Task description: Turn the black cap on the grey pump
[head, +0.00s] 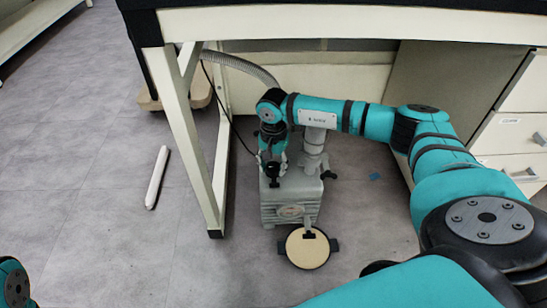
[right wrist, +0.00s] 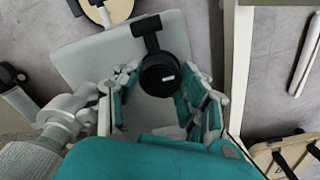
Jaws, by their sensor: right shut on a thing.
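The grey pump (head: 297,205) stands on the floor under the bench, and its pale top fills the middle of the right wrist view (right wrist: 85,65). The black cap (right wrist: 160,78) is on the pump's top, round with a small light mark, and a black piece sticks out from it away from my wrist. My right gripper (head: 272,162) points down at the cap from above. In the right wrist view its fingers (right wrist: 162,98) stand on both sides of the cap, shut on it. In the head view the fingers partly hide the cap (head: 273,181). My left gripper is out of view.
The bench leg (head: 190,130) stands close left of the pump. A grey hose (head: 245,66) runs behind. A round tan disc (head: 307,248) is at the pump's front. A white bar (head: 157,178) lies on open floor at left. Drawers (head: 508,133) are at right.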

